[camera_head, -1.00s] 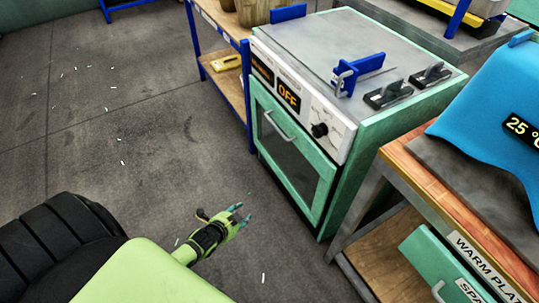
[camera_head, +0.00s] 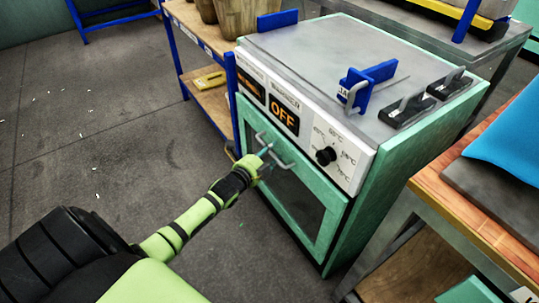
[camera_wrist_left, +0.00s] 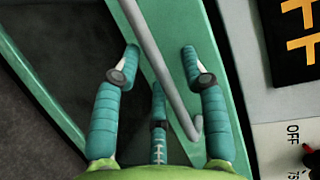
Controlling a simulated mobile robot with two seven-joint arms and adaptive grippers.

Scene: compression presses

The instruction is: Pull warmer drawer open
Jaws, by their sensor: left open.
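The warmer (camera_head: 345,60) is a green cabinet with a grey top and a white control panel reading OFF. Its drawer front (camera_head: 310,207) is green with a dark window and looks shut. A grey bar handle (camera_head: 285,161) crosses its upper part. My left gripper (camera_head: 265,160) is at the handle, reaching in from the left. In the left wrist view the handle (camera_wrist_left: 160,65) runs between the open teal fingers of the gripper (camera_wrist_left: 160,68), with visible gaps on both sides. My right gripper is not in view.
A blue-framed shelf (camera_head: 185,55) with pots on top stands left of the warmer. A wooden-topped bench (camera_head: 470,215) stands close on the right. Blue and black clamps (camera_head: 366,84) sit on the warmer's top. The floor (camera_head: 110,130) at the left is clear apart from small white scraps.

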